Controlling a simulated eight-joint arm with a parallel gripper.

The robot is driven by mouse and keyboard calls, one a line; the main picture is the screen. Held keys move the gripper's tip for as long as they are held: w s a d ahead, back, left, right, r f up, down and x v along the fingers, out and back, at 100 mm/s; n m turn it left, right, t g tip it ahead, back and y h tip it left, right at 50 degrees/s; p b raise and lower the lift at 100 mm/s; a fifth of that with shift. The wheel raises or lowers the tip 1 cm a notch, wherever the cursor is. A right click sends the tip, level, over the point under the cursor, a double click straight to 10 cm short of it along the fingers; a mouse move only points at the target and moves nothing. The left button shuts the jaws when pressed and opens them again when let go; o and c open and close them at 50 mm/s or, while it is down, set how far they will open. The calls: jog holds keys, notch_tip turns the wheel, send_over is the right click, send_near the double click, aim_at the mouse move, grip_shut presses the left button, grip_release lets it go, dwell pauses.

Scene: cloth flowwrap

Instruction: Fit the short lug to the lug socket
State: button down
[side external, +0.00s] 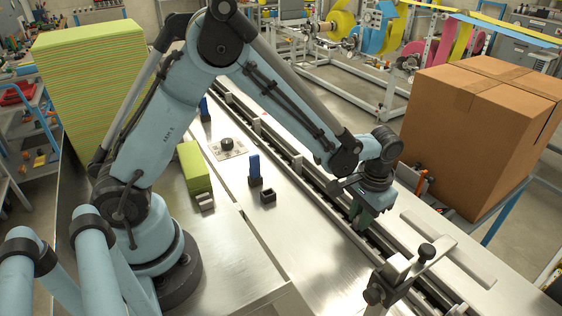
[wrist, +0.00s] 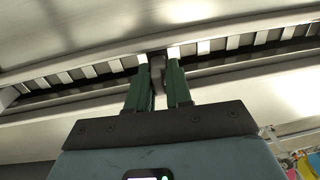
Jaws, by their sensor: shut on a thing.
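My gripper (side external: 361,215) is low over the long dark conveyor channel at the right of the bench in the side view. In the wrist view its two green fingers (wrist: 158,62) are shut on a small dark piece (wrist: 157,75), which looks like the short lug. The fingers hide most of it, and it cannot be made out in the side view. The fingertips overlap the channel (wrist: 213,46), which has pale crosspieces along a dark slot. The lug socket cannot be told apart there. Whether the lug touches the channel is unclear.
A blue upright piece in a dark base (side external: 255,170) and a small dark block (side external: 268,196) stand on the bench. A green cloth stack (side external: 194,168) lies left of them. A clamp bracket (side external: 397,270) stands near the channel. A cardboard box (side external: 475,130) is at right.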

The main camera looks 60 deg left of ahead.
jog(key=c, duration=1)
grip_release()
jog(key=shift+o, duration=0.2)
notch_tip(320, 180, up, 11)
jog(key=s+a+r+t, duration=0.4)
jog(key=s+a+t, duration=0.3)
jog(key=s, duration=0.5)
jog(key=shift+a+h, duration=0.4)
jog(key=shift+a, duration=0.7)
